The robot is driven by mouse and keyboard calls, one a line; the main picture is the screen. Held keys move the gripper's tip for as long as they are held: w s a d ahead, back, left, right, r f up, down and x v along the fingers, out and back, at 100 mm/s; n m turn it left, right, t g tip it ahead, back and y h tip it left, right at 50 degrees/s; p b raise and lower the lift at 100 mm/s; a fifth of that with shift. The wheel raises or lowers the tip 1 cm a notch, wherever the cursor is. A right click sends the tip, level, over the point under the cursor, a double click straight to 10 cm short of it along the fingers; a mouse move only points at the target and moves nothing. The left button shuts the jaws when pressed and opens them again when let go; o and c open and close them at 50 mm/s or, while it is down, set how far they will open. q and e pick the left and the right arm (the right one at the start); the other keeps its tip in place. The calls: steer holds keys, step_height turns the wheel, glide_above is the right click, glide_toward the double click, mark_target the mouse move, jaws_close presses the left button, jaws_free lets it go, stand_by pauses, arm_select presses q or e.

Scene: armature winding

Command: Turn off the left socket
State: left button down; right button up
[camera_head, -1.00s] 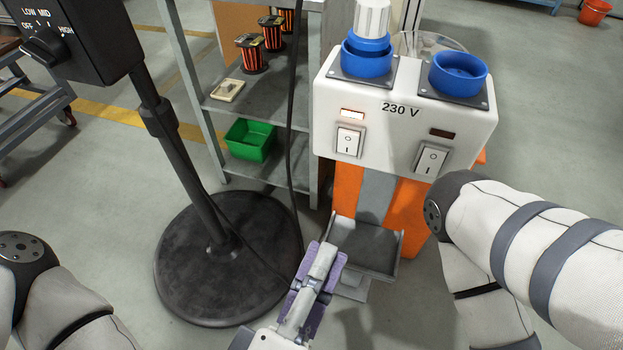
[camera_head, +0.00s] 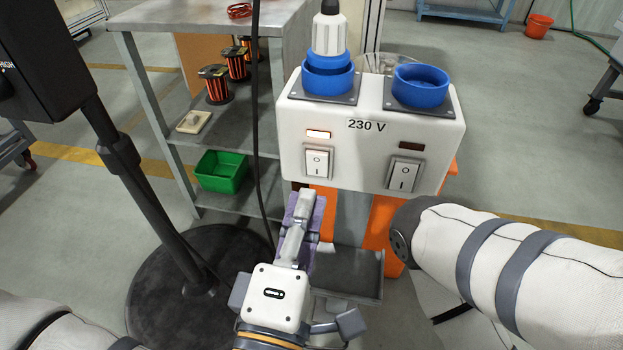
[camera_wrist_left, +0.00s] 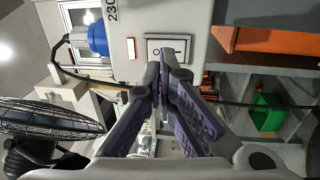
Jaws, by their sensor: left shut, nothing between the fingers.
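The white 230 V socket box (camera_head: 372,149) has two blue sockets on top. The left socket (camera_head: 328,78) holds a white-and-grey plug (camera_head: 328,33); the right socket (camera_head: 420,87) is empty. Below the left socket is a lit indicator (camera_head: 318,134) and a white rocker switch (camera_head: 317,162). The right rocker switch (camera_head: 404,175) sits under a dark indicator (camera_head: 410,146). My left gripper (camera_head: 306,197) is shut and empty, just below the left switch. In the wrist view its fingertips (camera_wrist_left: 164,62) are close to the left switch (camera_wrist_left: 168,46); contact cannot be told. My right gripper is out of view.
A dark stand pole (camera_head: 120,155) is on the left. A black cable (camera_head: 256,120) hangs beside the box. A shelf with a green bin (camera_head: 221,171) stands behind. My right arm is just right of the box. The fan (camera_wrist_left: 50,118) shows in the wrist view.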

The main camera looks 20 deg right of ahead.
mark_target(317, 162)
arm_select(q)
steer(key=x, duration=0.4)
steer(key=shift+w+d+b, duration=0.2)
steer(key=shift+w+b, duration=0.05)
steer(key=shift+b, duration=0.1)
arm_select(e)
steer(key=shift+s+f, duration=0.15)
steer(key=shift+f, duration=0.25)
